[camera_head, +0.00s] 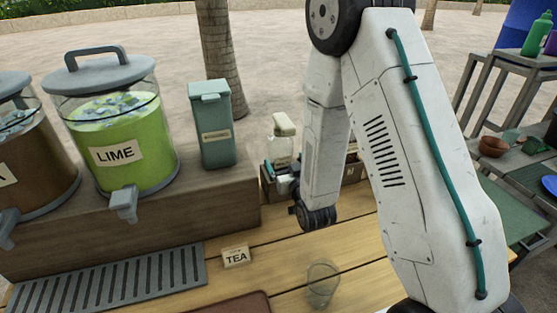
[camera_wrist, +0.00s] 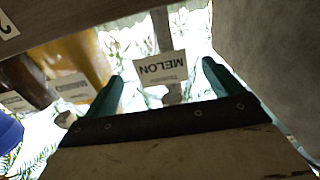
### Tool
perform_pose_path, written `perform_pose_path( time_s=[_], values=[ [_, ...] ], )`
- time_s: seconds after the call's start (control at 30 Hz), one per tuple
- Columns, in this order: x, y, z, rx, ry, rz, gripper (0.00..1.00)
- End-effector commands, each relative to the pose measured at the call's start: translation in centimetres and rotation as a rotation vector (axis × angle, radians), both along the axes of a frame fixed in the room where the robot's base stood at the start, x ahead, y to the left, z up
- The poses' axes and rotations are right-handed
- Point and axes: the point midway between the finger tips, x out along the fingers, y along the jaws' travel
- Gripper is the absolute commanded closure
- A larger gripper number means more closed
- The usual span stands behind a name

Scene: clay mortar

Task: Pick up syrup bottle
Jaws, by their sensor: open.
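In the wrist view, my gripper (camera_wrist: 162,69) is open, with its two teal fingers spread apart and nothing held. A white label reading MELON (camera_wrist: 160,68) shows upside down between the fingertips; what it is fixed to is washed out and hard to make out. To its left are an amber bottle-like shape (camera_wrist: 93,57) with a white label and a dark brown one (camera_wrist: 24,78) with another label. I cannot tell which is the syrup bottle.
A TEA card (camera_head: 236,257) and an empty glass (camera_head: 323,284) are on the wooden counter. Stools (camera_head: 512,75) stand at right.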

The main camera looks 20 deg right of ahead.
Motion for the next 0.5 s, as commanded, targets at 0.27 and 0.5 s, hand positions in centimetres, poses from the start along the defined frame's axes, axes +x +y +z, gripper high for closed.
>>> perform_pose_path(
  time_s=[0.27,0.5],
  values=[
    [4.0,0.5,-0.2,0.000,-0.001,0.001,0.08],
    [5.3,0.6,-0.2,0.000,0.002,0.003,0.08]
  ],
)
